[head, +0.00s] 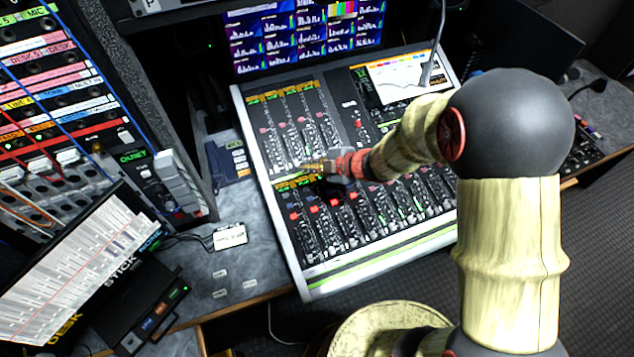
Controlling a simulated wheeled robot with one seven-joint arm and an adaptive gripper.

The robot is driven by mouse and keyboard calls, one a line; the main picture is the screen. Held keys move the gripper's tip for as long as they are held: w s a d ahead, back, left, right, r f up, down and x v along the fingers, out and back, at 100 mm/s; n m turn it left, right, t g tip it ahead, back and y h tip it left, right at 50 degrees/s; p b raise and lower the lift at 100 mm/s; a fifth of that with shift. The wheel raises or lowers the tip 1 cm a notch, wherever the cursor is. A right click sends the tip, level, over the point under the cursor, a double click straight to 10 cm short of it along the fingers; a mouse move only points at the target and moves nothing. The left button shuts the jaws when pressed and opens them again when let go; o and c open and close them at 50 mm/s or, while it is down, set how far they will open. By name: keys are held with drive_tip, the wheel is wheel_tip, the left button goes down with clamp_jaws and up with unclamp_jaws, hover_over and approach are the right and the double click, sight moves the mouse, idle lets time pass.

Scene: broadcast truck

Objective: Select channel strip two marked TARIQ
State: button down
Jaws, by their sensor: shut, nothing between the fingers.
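The mixing console (345,262) stands on the desk in the middle of the head view, with an upper and a lower bank of channel strips. Several strips (335,222) in the lower bank show faders, red and green lights and coloured labels along the top. The label writing is too small to read, so I cannot tell which strip is marked TARIQ. My gripper (306,168) is shut and empty. It points left over the gap between the two banks, near the left end of the lower bank's label row. I cannot tell whether it touches the console. My arm hides part of the console's right side.
A gooseneck microphone (433,45) rises at the console's back right. Monitors (300,35) stand behind. A patch rack (60,100) with cables and a tilted screen (70,270) are at the left. A white labelled box (229,237) lies on the desk left of the console.

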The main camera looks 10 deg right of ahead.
drive_tip(key=shift+s+a+f+n+g+y, duration=0.15)
drive_tip(key=shift+s+a+f+n+y, duration=0.05)
drive_tip(key=shift+s, duration=0.2)
drive_tip(key=shift+s+a+f+n+g+y, duration=0.15)
drive_tip(key=shift+s+a+f+n+y, duration=0.05)
drive_tip(key=shift+s, duration=0.15)
drive_tip(key=b, duration=0.7)
hover_over(306, 193)
drive_tip(key=f, duration=0.7)
drive_tip(key=shift+s, duration=0.3)
drive_tip(key=shift+w+f, duration=0.2)
drive_tip(key=shift+f, duration=0.6)
drive_tip(key=shift+f+b, duration=0.15)
drive_tip(key=shift+b, duration=0.15)
drive_tip(key=shift+f, duration=0.3)
